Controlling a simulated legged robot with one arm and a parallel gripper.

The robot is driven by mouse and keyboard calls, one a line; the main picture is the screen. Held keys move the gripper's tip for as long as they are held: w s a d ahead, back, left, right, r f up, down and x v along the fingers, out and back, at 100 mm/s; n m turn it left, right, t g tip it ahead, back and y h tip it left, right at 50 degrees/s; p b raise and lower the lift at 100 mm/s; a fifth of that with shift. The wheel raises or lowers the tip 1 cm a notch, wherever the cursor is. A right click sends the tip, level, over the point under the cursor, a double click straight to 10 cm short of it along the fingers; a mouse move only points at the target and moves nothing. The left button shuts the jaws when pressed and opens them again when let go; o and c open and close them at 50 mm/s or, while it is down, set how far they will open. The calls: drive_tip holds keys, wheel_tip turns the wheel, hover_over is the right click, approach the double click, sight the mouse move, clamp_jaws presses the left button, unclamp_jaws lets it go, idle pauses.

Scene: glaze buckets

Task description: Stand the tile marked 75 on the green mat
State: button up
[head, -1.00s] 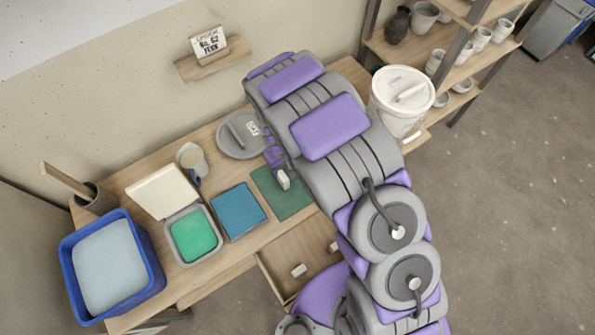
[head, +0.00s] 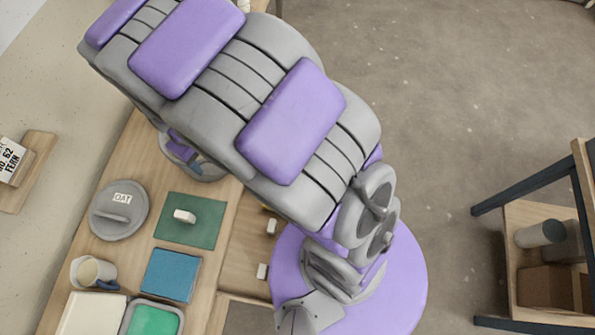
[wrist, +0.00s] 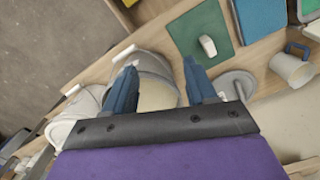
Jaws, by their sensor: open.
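A small white tile (head: 184,215) rests on the green mat (head: 207,237); it also shows in the wrist view (wrist: 208,46) on the mat (wrist: 183,30). Its marking is not readable, and I cannot tell whether it stands upright or lies flat. My gripper (wrist: 160,88) is open with nothing between its blue fingers. It is apart from the tile, over a grey bucket (wrist: 148,66) with a cream inside. In the head view my arm hides most of the gripper and the bucket.
A white bucket (wrist: 75,118) stands beside the grey one.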

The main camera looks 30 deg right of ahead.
drive_tip(key=s+d+r+m, duration=0.3)
drive_tip(key=s+d+r, duration=0.6)
drive_tip(key=d+r, duration=0.15)
drive_tip(key=s+d+r+m, duration=0.1)
drive_tip(key=s+d+r, duration=0.1)
drive_tip(key=s, duration=0.4)
drive_tip(key=s+d+r+m+g, duration=0.1)
drive_tip(key=s+d+r+m, duration=0.1)
drive_tip(key=s+d, duration=0.2)
drive_tip(key=s, duration=0.3)
drive_tip(key=shift+d, duration=0.25)
drive_tip(key=shift+s, duration=0.1)
